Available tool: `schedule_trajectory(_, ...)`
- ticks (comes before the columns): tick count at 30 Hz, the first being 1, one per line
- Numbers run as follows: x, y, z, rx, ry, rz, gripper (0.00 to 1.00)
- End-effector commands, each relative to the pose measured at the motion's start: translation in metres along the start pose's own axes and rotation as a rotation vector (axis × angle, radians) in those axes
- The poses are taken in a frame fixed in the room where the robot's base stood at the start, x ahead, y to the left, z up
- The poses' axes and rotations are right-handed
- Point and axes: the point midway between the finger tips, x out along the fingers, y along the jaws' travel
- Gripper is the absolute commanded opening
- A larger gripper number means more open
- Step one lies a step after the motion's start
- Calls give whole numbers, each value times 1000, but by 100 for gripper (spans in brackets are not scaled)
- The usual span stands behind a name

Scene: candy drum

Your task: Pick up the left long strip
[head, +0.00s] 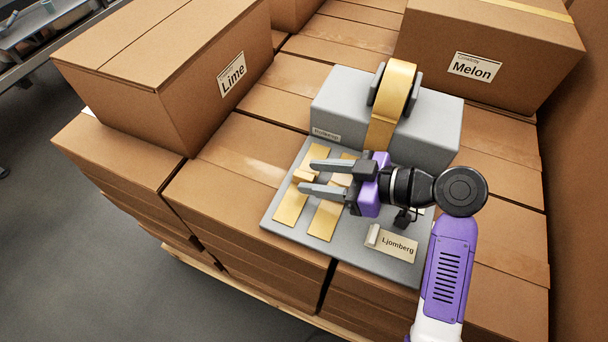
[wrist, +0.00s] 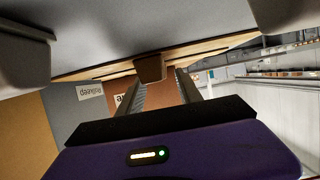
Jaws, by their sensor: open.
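The left long strip (head: 290,205) is a flat golden bar on a grey board (head: 283,235), with a small light block (head: 303,176) at its middle. A similar right strip (head: 325,220) lies beside it, also with a block (head: 340,180). My gripper (head: 309,177) is open and reaches leftward across the right strip, its fingertips over the left strip on either side of its block. In the wrist view a small brown block (wrist: 150,68) shows between the fingers, below a strip's edge (wrist: 215,46); I cannot tell which strip's. No grip on it shows.
A grey box (head: 440,130) with a golden roll (head: 397,85) stands behind the board. A "Ljomberg" card (head: 398,246) lies at the board's front right. Cartons marked Lime (head: 160,75) and Melon (head: 490,50) stand behind. Carton tops (head: 230,205) left of the board are clear.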

Motion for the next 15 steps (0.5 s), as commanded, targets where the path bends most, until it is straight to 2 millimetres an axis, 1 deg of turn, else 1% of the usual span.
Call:
schedule_trajectory(3, 5, 0, 0, -1, 0, 1, 42)
schedule_trajectory(8, 5, 0, 0, -1, 0, 1, 42)
schedule_trajectory(9, 5, 0, 0, -1, 0, 1, 40)
schedule_trajectory(14, 5, 0, 0, -1, 0, 1, 8)
schedule_trajectory(15, 5, 0, 0, -1, 0, 1, 1)
